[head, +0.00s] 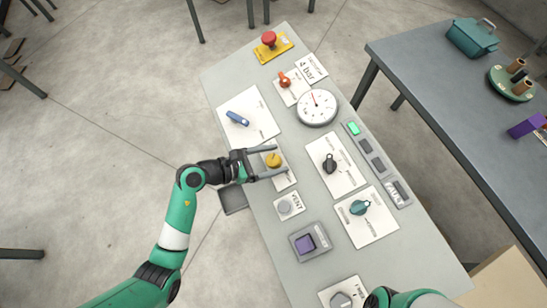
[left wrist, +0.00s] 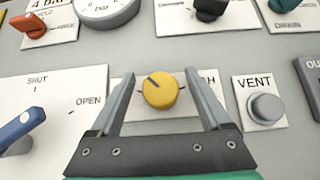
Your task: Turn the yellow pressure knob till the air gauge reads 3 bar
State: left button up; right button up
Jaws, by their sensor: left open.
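The yellow knob (head: 273,160) sits on a white plate on the grey panel. In the left wrist view the yellow knob (left wrist: 160,90) shows a dark pointer line toward its upper left. My left gripper (head: 274,161) is open, with one finger on each side of the knob; I cannot tell whether they touch it. It also shows in the left wrist view (left wrist: 162,85). The round white gauge (head: 317,108) has a red needle near the top of its dial; its numbers are too small to read. Its lower rim (left wrist: 105,8) shows in the left wrist view. My right gripper is not clearly visible.
A blue lever (head: 237,118), an orange switch (head: 285,80), a VENT button (head: 285,206), black (head: 329,164) and teal (head: 360,208) knobs and a red emergency button (head: 269,39) stand around on the panel. A grey side table (head: 440,90) is at right.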

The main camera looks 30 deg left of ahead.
pick_arm(q)
grip_shut()
jog(key=shift+m+h, duration=0.4)
jog(key=shift+m, duration=0.1)
jog(key=shift+m+g+h+b, duration=0.6)
jog(key=shift+m+g+b, duration=0.25)
jog(key=shift+m, duration=0.25)
jog(key=shift+f+m+g+h+b, duration=0.15)
jog(key=shift+m+g+h+b, duration=0.35)
jog(key=shift+m+g+b, duration=0.35)
jog(key=m+g+b, duration=0.2)
jog(key=m+b, duration=0.1)
jog(key=shift+m+h, duration=0.25)
jog(key=shift+h, duration=0.15)
jog(key=shift+s+m+g+b, duration=0.1)
jog(key=shift+m+g+b, duration=0.85)
jog(key=shift+b, duration=0.3)
jog(key=shift+r, duration=0.2)
